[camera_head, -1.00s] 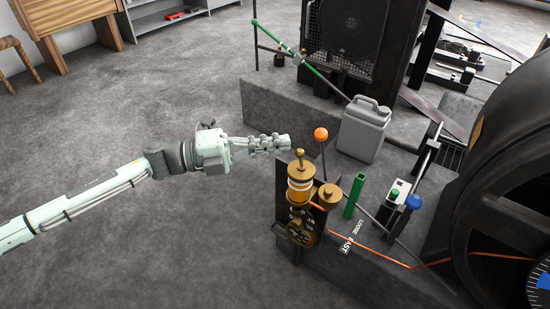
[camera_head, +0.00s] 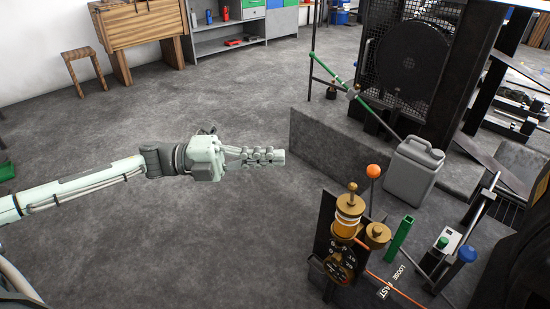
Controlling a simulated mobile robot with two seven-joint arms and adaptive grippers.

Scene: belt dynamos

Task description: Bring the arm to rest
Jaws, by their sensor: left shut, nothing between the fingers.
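My left arm comes in from the left and reaches out level over bare floor. Its gripper (camera_head: 268,157) is shut with nothing in it. The fingertips point right and are apart from everything around them. The brass device (camera_head: 346,225) with an amber glass band and a dial plate stands to the lower right of the gripper, with a clear gap between. My right gripper does not show in this view.
An orange ball on a thin rod (camera_head: 373,171), a green square post (camera_head: 399,239) and a grey jerrycan (camera_head: 413,172) stand on the plinth to the right. A wooden bench (camera_head: 143,25) and stool (camera_head: 84,68) stand at the back left. The floor between is open.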

